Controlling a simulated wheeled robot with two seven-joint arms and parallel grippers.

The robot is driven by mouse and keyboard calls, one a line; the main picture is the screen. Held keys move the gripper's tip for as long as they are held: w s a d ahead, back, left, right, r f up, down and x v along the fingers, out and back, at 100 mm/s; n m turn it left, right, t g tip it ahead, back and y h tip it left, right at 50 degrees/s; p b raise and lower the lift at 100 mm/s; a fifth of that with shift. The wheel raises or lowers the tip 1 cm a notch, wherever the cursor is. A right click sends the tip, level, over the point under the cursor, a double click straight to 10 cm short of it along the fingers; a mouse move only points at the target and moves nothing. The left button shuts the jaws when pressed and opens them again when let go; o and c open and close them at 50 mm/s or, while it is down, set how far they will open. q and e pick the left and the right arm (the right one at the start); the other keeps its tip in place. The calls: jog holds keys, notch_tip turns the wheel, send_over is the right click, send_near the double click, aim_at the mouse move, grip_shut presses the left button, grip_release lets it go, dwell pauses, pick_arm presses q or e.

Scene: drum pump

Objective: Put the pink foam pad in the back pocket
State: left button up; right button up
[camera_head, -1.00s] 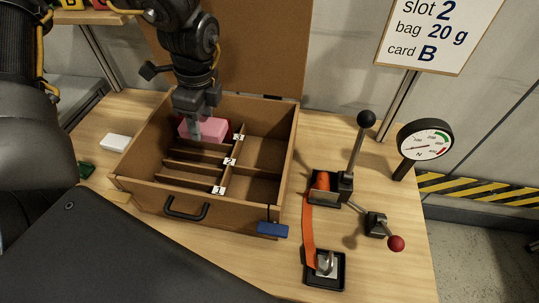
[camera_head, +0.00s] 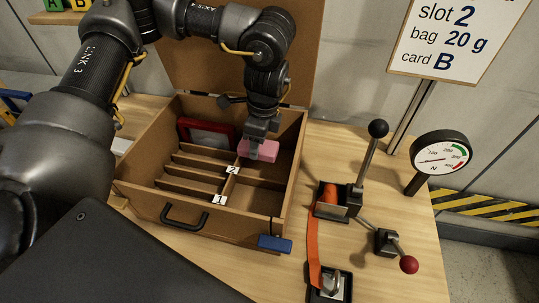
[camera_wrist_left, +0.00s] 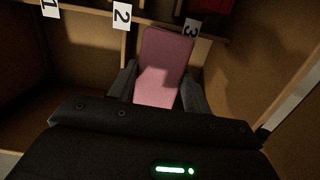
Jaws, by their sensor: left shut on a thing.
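The pink foam pad (camera_head: 262,150) is held in my left gripper (camera_head: 262,138), over the back right part of the open brown case (camera_head: 150,206). In the left wrist view the pad (camera_wrist_left: 163,65) sits between the two fingers (camera_wrist_left: 160,92), in front of the card marked 3. The right side of the case has a back pocket, partly hidden by the pad and gripper, and a front pocket (camera_head: 252,198). I cannot tell whether the pad touches a wall or the floor of the case. My right gripper is not in view.
A red-framed item (camera_head: 208,137) lies in the back left of the case. Narrow numbered slots (camera_head: 195,172) fill the left. A lever stand (camera_head: 340,198) with an orange strap, a dial gauge (camera_head: 440,154) and a red-knobbed lever (camera_head: 408,264) stand to the right. The raised lid is behind.

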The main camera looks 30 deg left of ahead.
aim_at(271, 142)
pick_arm(q)
jog(key=f, duration=0.1)
jog(key=w+d+f, duration=0.1)
jog(key=shift+w+d+f, duration=0.1)
jog(key=shift+w+f, duration=0.2)
jog(key=shift+w+d+f, duration=0.4)
jog(key=shift+f, duration=0.25)
notch_tip(271, 142, down, 3)
jog(key=shift+w+f, duration=0.1)
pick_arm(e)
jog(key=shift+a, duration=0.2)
pick_arm(q)
jog(key=o, duration=0.5)
jog(key=shift+f, duration=0.1)
jog(key=o, duration=0.4)
jog(key=shift+o, duration=0.2)
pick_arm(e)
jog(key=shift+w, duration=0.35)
